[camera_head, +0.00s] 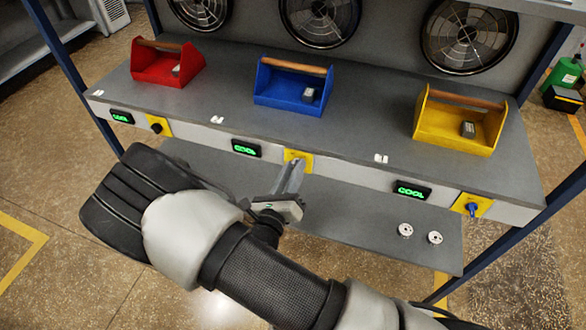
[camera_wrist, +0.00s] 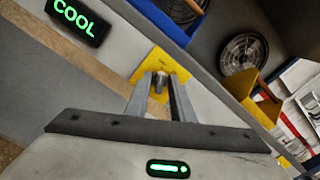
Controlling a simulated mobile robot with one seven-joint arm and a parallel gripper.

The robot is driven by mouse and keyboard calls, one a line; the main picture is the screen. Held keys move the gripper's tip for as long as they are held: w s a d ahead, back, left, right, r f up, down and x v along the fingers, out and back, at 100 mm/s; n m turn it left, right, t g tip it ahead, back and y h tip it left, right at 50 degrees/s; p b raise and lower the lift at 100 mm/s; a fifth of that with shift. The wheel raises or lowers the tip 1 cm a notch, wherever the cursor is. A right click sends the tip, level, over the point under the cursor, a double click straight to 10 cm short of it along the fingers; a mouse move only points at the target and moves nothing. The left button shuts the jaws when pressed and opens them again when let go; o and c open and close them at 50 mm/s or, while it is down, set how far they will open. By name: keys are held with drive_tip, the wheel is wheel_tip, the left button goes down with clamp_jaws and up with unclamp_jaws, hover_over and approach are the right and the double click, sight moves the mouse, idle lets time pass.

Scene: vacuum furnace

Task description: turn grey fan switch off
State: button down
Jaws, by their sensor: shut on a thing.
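The grey fan switch (camera_wrist: 158,80) is a small knob on a yellow plate, which shows in the wrist view (camera_wrist: 150,64) and at the middle of the bench front in the head view (camera_head: 299,155). My gripper (camera_head: 293,172) reaches this plate from the front. In the wrist view its two fingers (camera_wrist: 159,92) stand on either side of the knob, shut on it. In the head view the fingers hide the knob. The green "COOL" display (camera_head: 246,148) is lit to the left of the plate.
A black switch (camera_head: 157,128) is at the left and a blue switch (camera_head: 473,209) at the right. Red (camera_head: 160,68), blue (camera_head: 281,92) and yellow (camera_head: 440,125) toolboxes stand on the bench (camera_head: 225,85). Fans (camera_head: 321,18) are behind. Two white discs (camera_head: 405,230) lie on the lower shelf.

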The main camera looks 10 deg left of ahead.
drive_tip(key=c, duration=1.9)
unclamp_jaws()
drive_tip(key=shift+o, duration=0.2)
drive_tip(key=s+a, duration=0.1)
drive_tip(key=s, duration=1.6)
drive_tip(key=shift+s+a, duration=0.2)
drive_tip(key=shift+s, duration=0.05)
